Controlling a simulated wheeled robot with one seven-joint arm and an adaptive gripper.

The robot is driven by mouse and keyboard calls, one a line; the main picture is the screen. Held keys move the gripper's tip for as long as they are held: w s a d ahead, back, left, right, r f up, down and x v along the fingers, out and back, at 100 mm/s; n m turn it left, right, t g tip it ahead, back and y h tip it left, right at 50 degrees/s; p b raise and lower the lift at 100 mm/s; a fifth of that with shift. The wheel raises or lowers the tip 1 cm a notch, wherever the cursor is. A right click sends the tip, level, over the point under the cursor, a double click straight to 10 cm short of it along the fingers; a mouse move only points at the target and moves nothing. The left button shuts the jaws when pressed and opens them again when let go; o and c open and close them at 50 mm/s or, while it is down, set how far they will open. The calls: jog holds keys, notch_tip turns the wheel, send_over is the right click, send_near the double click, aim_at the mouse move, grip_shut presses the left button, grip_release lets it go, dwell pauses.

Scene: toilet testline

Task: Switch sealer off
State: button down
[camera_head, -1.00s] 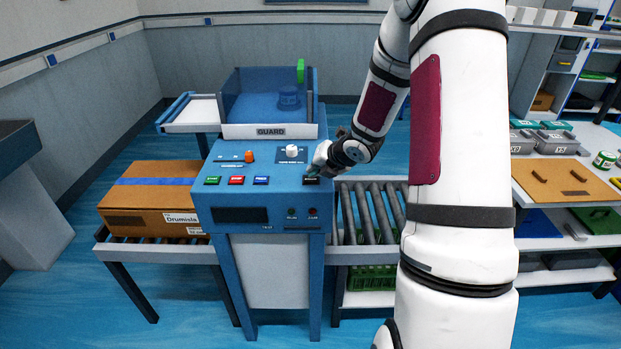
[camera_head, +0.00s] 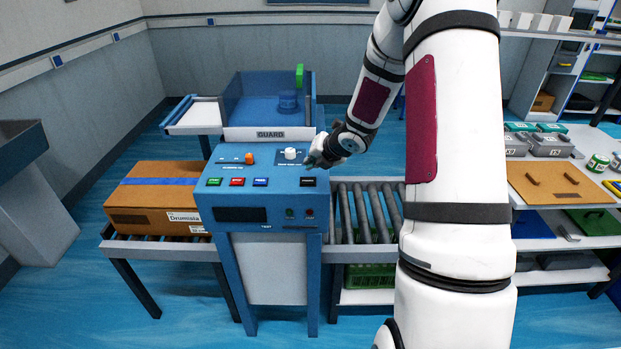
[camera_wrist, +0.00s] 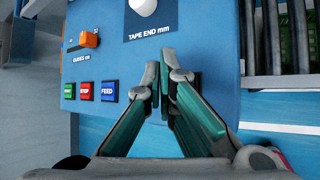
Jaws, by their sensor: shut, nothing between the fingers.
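The blue sealer (camera_head: 262,213) stands in the middle of the head view, with its sloped control panel facing me. On the panel are a green button (camera_head: 214,182), a red button (camera_head: 237,182), a blue button (camera_head: 261,182) and a black button (camera_head: 308,182). An orange switch (camera_head: 250,158) and a white knob (camera_head: 290,153) sit above them. In the wrist view the red button (camera_wrist: 84,91) reads STOP and the blue one (camera_wrist: 108,92) FEED. My gripper (camera_head: 311,163) is shut and empty above the panel's right side.
A cardboard box (camera_head: 152,215) sits on the conveyor left of the sealer. A roller conveyor (camera_head: 365,212) runs off to the right. The guard (camera_head: 268,134) rises behind the panel. A shelf with grey cases (camera_head: 548,145) stands at far right.

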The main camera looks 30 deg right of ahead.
jog(key=shift+r+p, duration=1.35)
jog(key=shift+r, duration=0.35)
notch_tip(320, 180, up, 13)
jog(key=m+h, duration=0.3)
jog(key=m, duration=0.5)
send_over(311, 180)
jog(key=s+a, duration=0.4)
jog(key=s+a+r+m+g+h, duration=0.1)
jog(key=s+a+r+m, duration=0.3)
jog(key=s+r+m, duration=0.3)
jog(key=s+a+r+m+g+y, duration=0.1)
jog(key=s+a+m, duration=0.5)
jog(key=s, duration=0.6)
jog(key=s+a+r+m+g+y, duration=0.1)
jog(key=s+a+m, duration=0.5)
jog(key=s, duration=0.6)
jog(key=a+y, duration=0.1)
jog(key=a, duration=0.1)
jog(key=shift+s+a+g+y+b, duration=0.25)
jog(key=shift+a+g+y+b, duration=0.05)
jog(key=shift+a, duration=0.05)
